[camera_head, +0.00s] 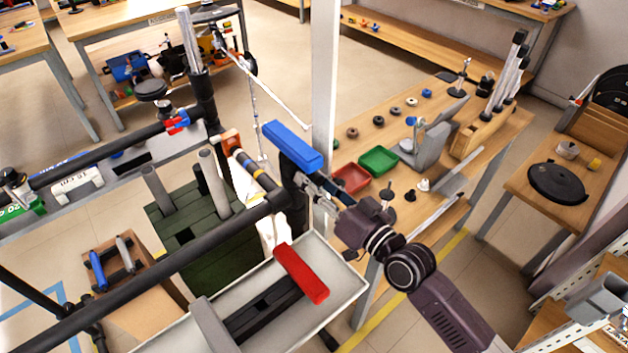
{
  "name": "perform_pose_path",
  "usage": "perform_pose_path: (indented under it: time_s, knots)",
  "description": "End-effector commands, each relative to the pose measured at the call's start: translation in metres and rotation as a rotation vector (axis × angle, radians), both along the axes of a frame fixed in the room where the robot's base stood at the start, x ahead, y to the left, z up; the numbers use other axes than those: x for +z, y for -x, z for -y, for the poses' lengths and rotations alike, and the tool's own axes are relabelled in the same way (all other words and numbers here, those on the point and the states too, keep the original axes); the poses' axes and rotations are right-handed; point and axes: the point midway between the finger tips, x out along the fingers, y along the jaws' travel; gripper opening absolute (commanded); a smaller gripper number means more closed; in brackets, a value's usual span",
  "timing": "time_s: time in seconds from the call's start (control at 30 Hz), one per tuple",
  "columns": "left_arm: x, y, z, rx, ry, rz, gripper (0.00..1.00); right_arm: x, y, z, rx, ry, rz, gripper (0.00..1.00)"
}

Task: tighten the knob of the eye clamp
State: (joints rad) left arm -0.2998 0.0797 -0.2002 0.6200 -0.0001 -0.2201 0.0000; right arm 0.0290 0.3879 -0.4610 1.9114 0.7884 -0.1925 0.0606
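My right arm comes in from the lower right, and its dark gripper (318,190) points left at a black clamp-like fitting (291,194) at the end of a thick black bar (165,264). This fitting may be the eye clamp; I cannot make out its knob for certain. A blue block-like handle (292,146) sits just above the fitting, and a red handle (301,274) lies below it. The fingertips are at or very close to the fitting; whether they touch or grip it is hidden by the overlap. My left gripper does not show.
A pale upright post (324,80) stands right behind the fitting. A grey tray (345,283) is below. The wooden bench (340,205) at right holds a red bin (352,179), a green bin (379,160) and small parts. Open floor (270,60) lies behind.

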Motion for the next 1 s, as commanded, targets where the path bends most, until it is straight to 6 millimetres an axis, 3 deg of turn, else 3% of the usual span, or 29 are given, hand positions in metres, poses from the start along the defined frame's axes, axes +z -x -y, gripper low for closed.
perform_pose_path:
  time_s: [0.13,0.53,1.0]
  knots:
    - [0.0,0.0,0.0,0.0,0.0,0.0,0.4,0.0,0.0,0.0,0.0,0.001,0.001,0.47]
    - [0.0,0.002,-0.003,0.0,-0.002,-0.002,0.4,-0.001,0.007,0.006,-0.001,0.003,-0.001,0.47]
    - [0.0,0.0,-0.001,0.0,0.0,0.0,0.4,-0.002,0.082,0.059,0.001,0.004,-0.004,0.47]
